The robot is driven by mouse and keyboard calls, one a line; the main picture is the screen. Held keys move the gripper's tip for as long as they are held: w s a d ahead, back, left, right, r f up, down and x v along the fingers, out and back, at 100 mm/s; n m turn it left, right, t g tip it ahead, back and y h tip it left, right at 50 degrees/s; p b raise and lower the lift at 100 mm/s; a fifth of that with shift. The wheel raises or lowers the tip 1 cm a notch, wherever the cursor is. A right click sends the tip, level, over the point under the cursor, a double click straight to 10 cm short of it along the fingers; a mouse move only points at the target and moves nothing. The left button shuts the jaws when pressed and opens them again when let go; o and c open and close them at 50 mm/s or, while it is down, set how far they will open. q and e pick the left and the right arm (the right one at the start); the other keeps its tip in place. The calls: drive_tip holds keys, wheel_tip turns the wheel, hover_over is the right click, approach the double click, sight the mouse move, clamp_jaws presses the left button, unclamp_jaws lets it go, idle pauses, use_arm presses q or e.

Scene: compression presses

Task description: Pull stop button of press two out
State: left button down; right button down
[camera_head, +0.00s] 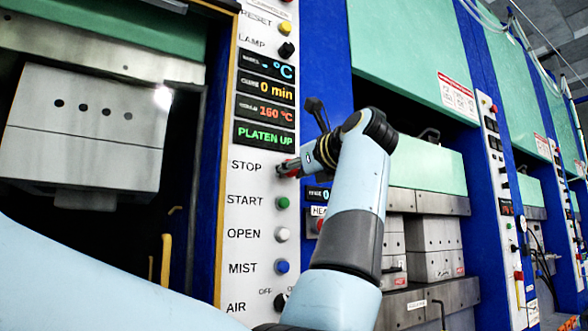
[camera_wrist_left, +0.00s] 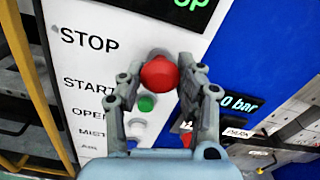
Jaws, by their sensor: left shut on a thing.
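The red stop button (camera_wrist_left: 160,73) sits beside the printed word STOP on a white control panel (camera_head: 236,182). In the wrist view it is a round red knob between the two fingers of my left gripper (camera_wrist_left: 160,80). The fingers close on it from both sides. In the head view my left gripper (camera_head: 288,168) reaches the panel at the STOP row and hides most of the button. How far the button stands out from the panel cannot be told. My right gripper is not in view.
Below are a green START button (camera_head: 283,202), a white OPEN button (camera_head: 281,234) and a blue MIST button (camera_head: 281,266). Displays above include PLATEN UP (camera_head: 264,136). An open press (camera_head: 84,130) is left; more presses (camera_head: 430,250) stand right. My arm crosses the foreground.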

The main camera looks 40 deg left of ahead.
use_arm(q)
drive_tip(key=shift+d, duration=0.15)
drive_tip(key=c, duration=1.3)
unclamp_jaws()
drive_tip(key=shift+c, duration=0.2)
drive_tip(key=o, duration=0.4)
drive_tip(key=shift+d, duration=0.1)
drive_tip(key=shift+o, duration=0.5)
approach(283, 129)
drive_tip(key=x, duration=0.5)
drive_tip(key=shift+a, duration=0.25)
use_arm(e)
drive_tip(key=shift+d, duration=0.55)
use_arm(q)
drive_tip(key=shift+f, duration=0.15)
